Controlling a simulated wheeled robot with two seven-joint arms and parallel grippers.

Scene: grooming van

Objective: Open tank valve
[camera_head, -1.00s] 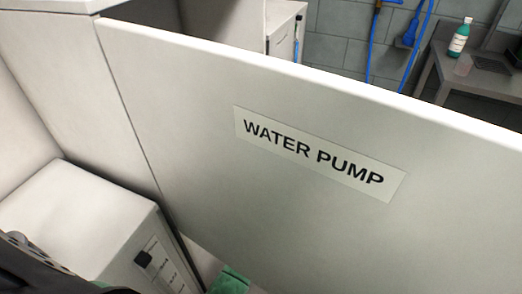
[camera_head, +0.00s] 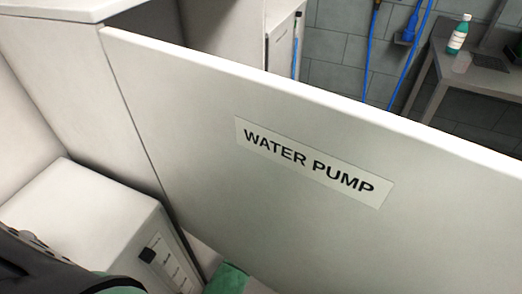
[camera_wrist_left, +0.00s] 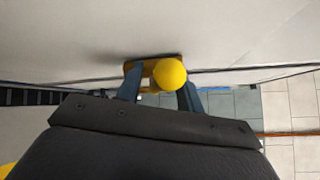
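In the left wrist view, a yellow ball-ended handle (camera_wrist_left: 169,74) stands out from a pale wall, with a yellow-orange piece (camera_wrist_left: 136,68) behind it. My left gripper (camera_wrist_left: 160,92) is open, with one dark finger on each side of the ball; I cannot tell whether either finger touches it. In the head view, part of my arm shows at the lower left, but the left gripper and the yellow handle do not show there. My right gripper is in neither view.
A large white panel labelled WATER PUMP (camera_head: 310,168) fills the middle of the head view. A white box with a black knob (camera_head: 147,254) is at lower left, beside a green item (camera_head: 228,280). A bottle (camera_head: 459,35) stands on a grey table (camera_head: 484,77) behind, near blue hoses (camera_head: 408,45).

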